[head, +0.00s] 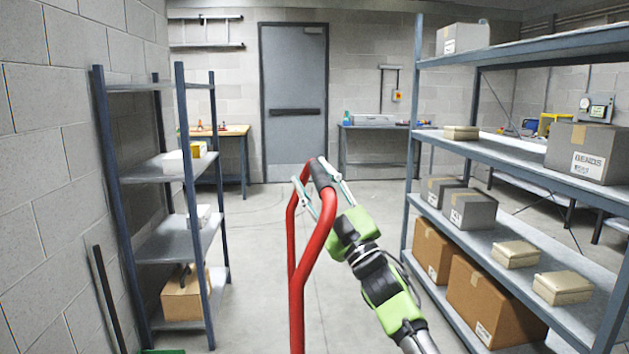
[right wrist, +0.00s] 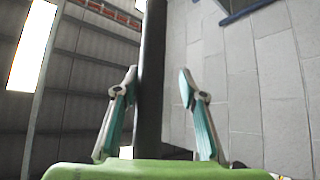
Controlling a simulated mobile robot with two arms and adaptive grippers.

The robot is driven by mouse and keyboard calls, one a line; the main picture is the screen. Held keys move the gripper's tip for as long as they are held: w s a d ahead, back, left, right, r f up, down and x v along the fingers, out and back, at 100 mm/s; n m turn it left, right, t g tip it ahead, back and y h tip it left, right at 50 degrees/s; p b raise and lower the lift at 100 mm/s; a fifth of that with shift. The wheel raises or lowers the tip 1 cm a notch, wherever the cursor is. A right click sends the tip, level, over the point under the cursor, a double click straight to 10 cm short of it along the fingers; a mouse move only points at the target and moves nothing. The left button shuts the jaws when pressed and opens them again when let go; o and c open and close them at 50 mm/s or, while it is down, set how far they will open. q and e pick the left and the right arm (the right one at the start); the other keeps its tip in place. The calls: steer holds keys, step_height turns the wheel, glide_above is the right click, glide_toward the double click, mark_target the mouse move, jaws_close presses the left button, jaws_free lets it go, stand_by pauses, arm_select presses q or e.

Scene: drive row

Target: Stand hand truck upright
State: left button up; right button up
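The red hand truck (head: 298,285) rises from the bottom middle of the head view. Its looped handle has a black grip (head: 320,175) at the top; its lower part is out of frame. My right gripper (head: 311,171) is at this grip, with one finger on each side. In the right wrist view the dark grip (right wrist: 151,85) runs between the fingers of my right gripper (right wrist: 157,85). It lies close to the left finger, and a clear gap shows to the right finger, so the gripper is open around it. My left gripper is not in view.
A narrow shelf rack (head: 190,165) stands along the left wall and a larger rack (head: 408,200) with boxes on the right. The aisle floor (head: 375,205) between them is clear up to a grey door (head: 293,100). A black pole (head: 108,300) leans at the left wall.

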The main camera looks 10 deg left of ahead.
steer(key=shift+d+f, duration=0.15)
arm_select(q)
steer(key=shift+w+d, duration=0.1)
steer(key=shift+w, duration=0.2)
arm_select(e)
steer(key=v, duration=1.1)
steer(key=shift+s+d, duration=0.15)
steer(key=shift+s, duration=0.15)
steer(key=shift+f, duration=0.1)
